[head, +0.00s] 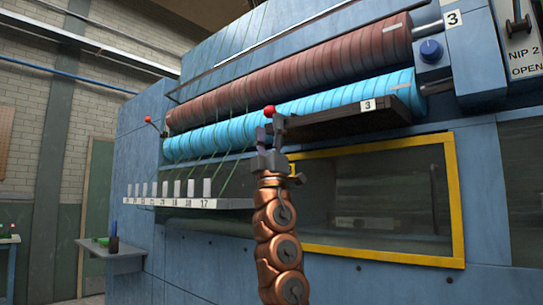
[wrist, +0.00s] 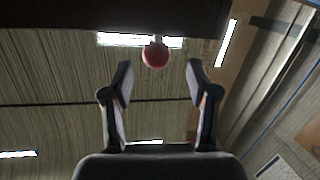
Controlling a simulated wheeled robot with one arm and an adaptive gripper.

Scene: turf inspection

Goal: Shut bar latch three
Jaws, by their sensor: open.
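A red ball knob (head: 269,111) shows at the left end of a dark bar-like ledge (head: 335,121) with a "3" label (head: 368,105). The knob also shows in the wrist view (wrist: 155,56), on a short stem below a dark edge (wrist: 60,14). My gripper (head: 270,130) is raised just below the knob. In the wrist view my gripper (wrist: 158,76) is open and empty, with the knob between and slightly beyond its fingertips. I see no contact. The latch's catch is not clearly visible.
Brown (head: 300,78) and blue (head: 300,106) rollers run above the ledge. A yellow-framed window (head: 455,205) lies below right. A numbered rack (head: 190,203) with thin green strands is left of my arm. Another red knob (head: 148,119) stands far left, a blue dial (head: 431,50) upper right.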

